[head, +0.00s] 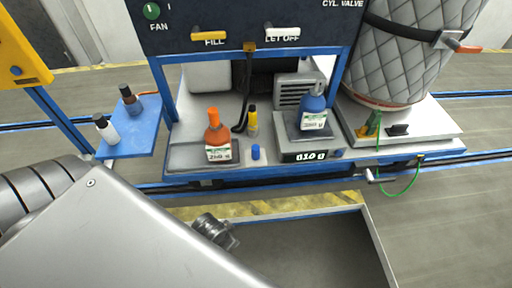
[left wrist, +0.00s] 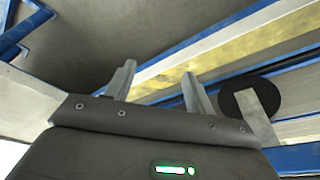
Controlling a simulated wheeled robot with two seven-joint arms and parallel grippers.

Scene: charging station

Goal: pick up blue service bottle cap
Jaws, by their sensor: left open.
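A small blue cap (head: 255,152) stands near the front edge of the bench tray (head: 180,156), between the orange bottle (head: 217,138) and the scale (head: 312,155). A blue bottle (head: 313,112) with a white label stands on the scale. My left gripper (left wrist: 159,88) shows in the left wrist view with its two fingers apart and nothing between them. Yellow striped edging and blue rails lie beyond the fingers; the cap does not show there. In the head view my large grey arm link covers the lower left, and the left fingertips cannot be made out. My right gripper is not in view.
A blue side shelf (head: 138,143) holds a white bottle (head: 106,129) and a dark bottle (head: 131,99). A quilted tank (head: 408,52) stands right. An open bin (head: 310,250) lies in front of the bench.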

